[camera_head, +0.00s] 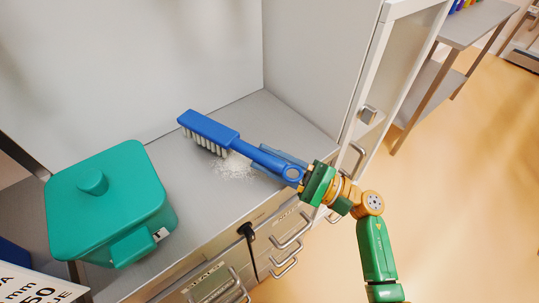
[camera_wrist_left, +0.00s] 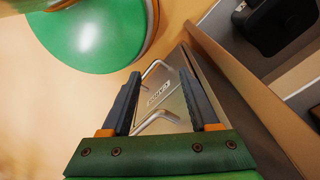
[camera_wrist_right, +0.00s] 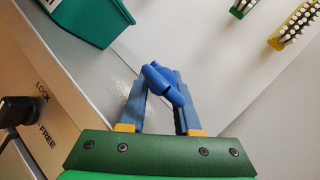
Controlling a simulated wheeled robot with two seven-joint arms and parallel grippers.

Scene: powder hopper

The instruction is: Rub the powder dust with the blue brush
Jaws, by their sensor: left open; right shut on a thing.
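The blue brush (camera_head: 212,130) has pale bristles facing down and is held over the steel counter. My right gripper (camera_head: 292,172) is shut on the end of its handle; the brush handle also shows between the fingers in the right wrist view (camera_wrist_right: 163,84). The white powder dust (camera_head: 236,166) lies on the counter just below and beside the brush head, partly hidden by the brush. I cannot tell whether the bristles touch the counter. My left gripper (camera_wrist_left: 160,103) is open and empty, with drawer handles beyond its fingers; it is not seen in the head view.
A teal lidded bin (camera_head: 110,200) stands on the counter at the left. A back wall and a side panel (camera_head: 365,70) enclose the counter. Drawers with bar handles (camera_head: 290,232) and a black latch (camera_wrist_right: 18,112) are on its front. The counter between bin and powder is clear.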

